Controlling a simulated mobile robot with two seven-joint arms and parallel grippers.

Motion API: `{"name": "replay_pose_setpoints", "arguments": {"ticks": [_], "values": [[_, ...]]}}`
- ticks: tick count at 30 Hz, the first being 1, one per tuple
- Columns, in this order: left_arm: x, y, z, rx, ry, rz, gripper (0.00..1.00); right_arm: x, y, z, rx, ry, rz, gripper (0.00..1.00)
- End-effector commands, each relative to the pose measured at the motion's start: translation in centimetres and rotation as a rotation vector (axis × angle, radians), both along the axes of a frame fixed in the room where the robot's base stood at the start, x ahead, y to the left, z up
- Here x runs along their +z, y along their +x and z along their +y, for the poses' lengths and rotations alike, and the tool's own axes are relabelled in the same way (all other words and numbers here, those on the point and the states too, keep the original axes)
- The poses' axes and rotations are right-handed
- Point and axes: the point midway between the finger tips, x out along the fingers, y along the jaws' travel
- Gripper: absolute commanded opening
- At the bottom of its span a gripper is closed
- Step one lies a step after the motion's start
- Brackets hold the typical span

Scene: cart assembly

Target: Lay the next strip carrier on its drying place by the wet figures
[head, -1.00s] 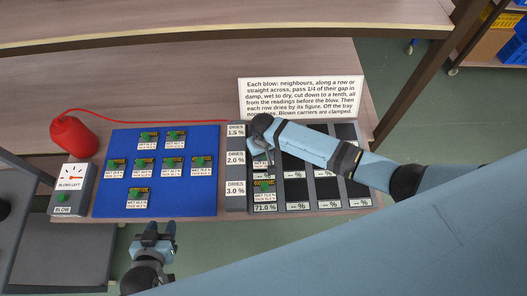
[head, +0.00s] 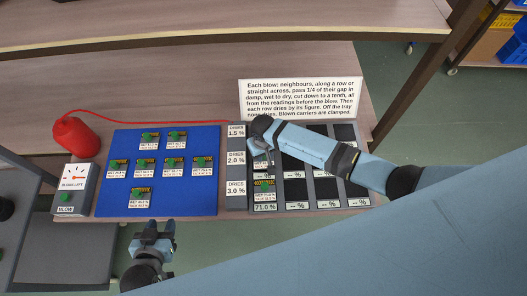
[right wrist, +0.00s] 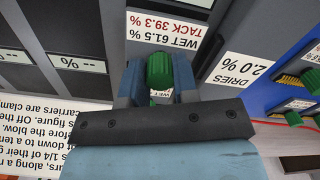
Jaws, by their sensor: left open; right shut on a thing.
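My right gripper (head: 262,157) is over the left column of the dark drying tray (head: 237,203), in the row marked 2.0 %. In the right wrist view it is shut on the green knob (right wrist: 159,70) of a strip carrier (right wrist: 160,30), whose label reads wet 61.5 %, tack 39.3 %. The arm hides part of it; I cannot tell whether it touches the tray. Another carrier (head: 264,188) lies in the 3.0 % row below, where the display reads 71.0 %. Several carriers lie on the blue mat (head: 110,200). My left gripper (head: 153,233) is open and empty in front of the mat.
A blower box (head: 73,187) with a dial and green button stands left of the mat, with a red bulb (head: 75,137) and red cord behind it. A white instruction sign (head: 300,98) stands behind the tray. The visible cells on the tray's right are empty, with blank displays.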

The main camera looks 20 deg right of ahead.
Motion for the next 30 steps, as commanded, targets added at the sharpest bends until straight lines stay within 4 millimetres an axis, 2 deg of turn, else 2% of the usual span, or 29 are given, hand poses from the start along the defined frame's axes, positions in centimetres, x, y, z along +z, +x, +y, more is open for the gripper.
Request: {"name": "replay_pose_setpoints", "arguments": {"ticks": [11, 30], "values": [[0.2, 0.0, 0.0, -0.001, -0.001, -0.002, 0.43, -0.1, 0.0, 0.0, 0.000, 0.001, 0.000, 0.04], [-0.1, 0.1, -0.1, -0.001, -0.002, -0.004, 0.43, -1.4, 0.0, 0.1, 0.000, 0.001, 0.000, 0.04]]}}
